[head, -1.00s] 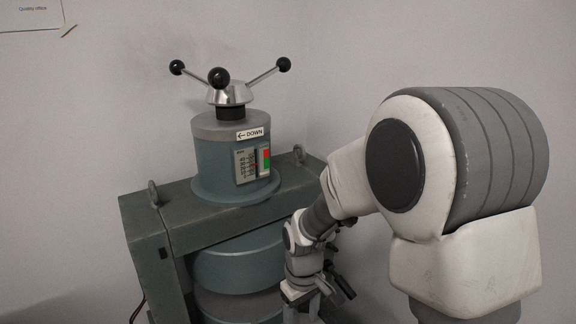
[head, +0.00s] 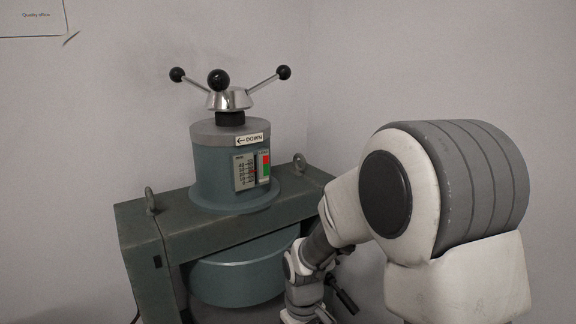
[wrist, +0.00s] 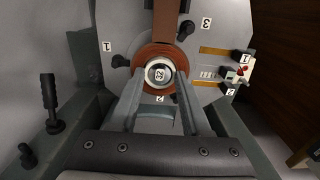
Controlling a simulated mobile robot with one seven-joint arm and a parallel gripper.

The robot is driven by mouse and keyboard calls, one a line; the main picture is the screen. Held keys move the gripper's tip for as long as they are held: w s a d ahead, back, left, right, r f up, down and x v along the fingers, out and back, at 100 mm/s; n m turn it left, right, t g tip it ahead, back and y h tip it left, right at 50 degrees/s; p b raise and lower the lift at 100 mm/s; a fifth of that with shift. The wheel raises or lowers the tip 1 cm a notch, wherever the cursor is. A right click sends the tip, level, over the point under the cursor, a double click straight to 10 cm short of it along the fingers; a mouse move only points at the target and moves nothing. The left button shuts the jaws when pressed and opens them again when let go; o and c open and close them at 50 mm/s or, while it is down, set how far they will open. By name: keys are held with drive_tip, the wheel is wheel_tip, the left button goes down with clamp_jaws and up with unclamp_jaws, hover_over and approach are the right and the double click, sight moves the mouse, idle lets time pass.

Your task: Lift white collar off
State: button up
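In the wrist view the white collar (wrist: 149,66) is a small pale ring around a dark centre with a light label. It sits in the middle of a copper-brown ring (wrist: 141,57) on a grey round face. My gripper (wrist: 160,82) points at it, its two grey fingers apart. The fingertips lie over the brown ring at the left and right of the collar. A thin strip of brown seems to show between tips and collar; contact is hard to judge. In the head view the collar and my fingers are hidden or out of frame.
The blue-grey magnet (head: 217,170) stands in a green frame (head: 179,232) with a three-armed handle (head: 230,99) on top. Numbered marks and black knobs (wrist: 186,30) surround the collar. A dark lever (wrist: 48,97) rises at left, and a small fitting (wrist: 238,72) sits at right.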

clamp_jaws()
drive_tip(key=shift+r+p, duration=2)
drive_tip(key=shift+r, duration=0.5)
